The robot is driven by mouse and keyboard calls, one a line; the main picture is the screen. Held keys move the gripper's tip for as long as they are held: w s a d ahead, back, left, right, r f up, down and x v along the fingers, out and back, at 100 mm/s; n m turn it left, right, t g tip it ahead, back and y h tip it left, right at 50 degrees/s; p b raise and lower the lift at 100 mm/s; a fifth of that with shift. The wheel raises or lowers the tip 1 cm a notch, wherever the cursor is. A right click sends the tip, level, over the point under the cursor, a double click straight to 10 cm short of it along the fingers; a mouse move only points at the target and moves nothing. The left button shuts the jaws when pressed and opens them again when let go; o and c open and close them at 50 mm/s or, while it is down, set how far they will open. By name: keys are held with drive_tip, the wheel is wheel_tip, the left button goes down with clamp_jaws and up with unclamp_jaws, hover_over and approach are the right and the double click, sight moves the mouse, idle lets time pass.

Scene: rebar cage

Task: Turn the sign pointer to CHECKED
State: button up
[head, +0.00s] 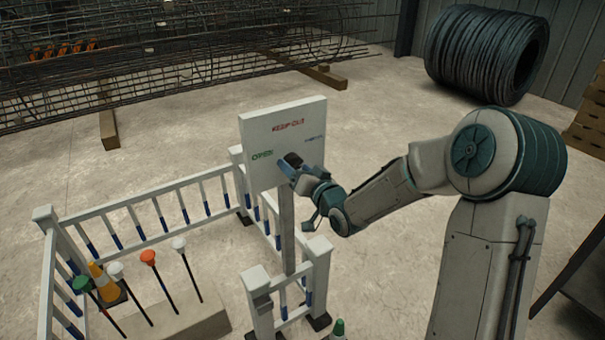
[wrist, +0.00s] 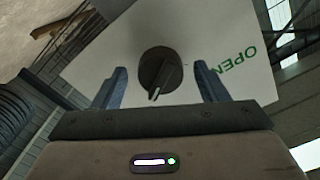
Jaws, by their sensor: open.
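The white sign board (head: 262,135) stands on a post, with red KEEP OUT at the top, green OPEN at the left and a small blue label at the right, too small to read. Its dark round pointer knob (wrist: 165,72) has a white mark that points to the lower edge of the wrist view, away from OPEN. In the head view the knob (head: 293,159) is partly hidden by my gripper (head: 297,170). My gripper (wrist: 160,68) is open, one blue finger on each side of the knob, with a visible gap at both sides.
Rebar cages (head: 180,65) and a wire coil (head: 485,52) lie at the back.

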drive_tip(key=v, duration=1.3)
drive_tip(key=shift+s+d+b, duration=0.25)
drive_tip(key=shift+s+b, duration=0.05)
drive_tip(key=shift+b, duration=0.05)
drive_tip(key=shift+w, duration=0.1)
drive_tip(key=s+d+g+h+p, duration=0.2)
drive_tip(key=s+d+g+h, duration=0.3)
drive_tip(key=d+h, duration=0.5)
drive_tip(key=s+r+g+p, duration=0.2)
drive_tip(key=s+g, duration=0.5)
drive_tip(key=s, duration=1)
drive_tip(key=shift+d+r+m, duration=0.2)
drive_tip(key=shift+r+m, duration=0.2)
drive_tip(key=shift+r, duration=0.2)
drive_tip(key=shift+s, duration=0.1)
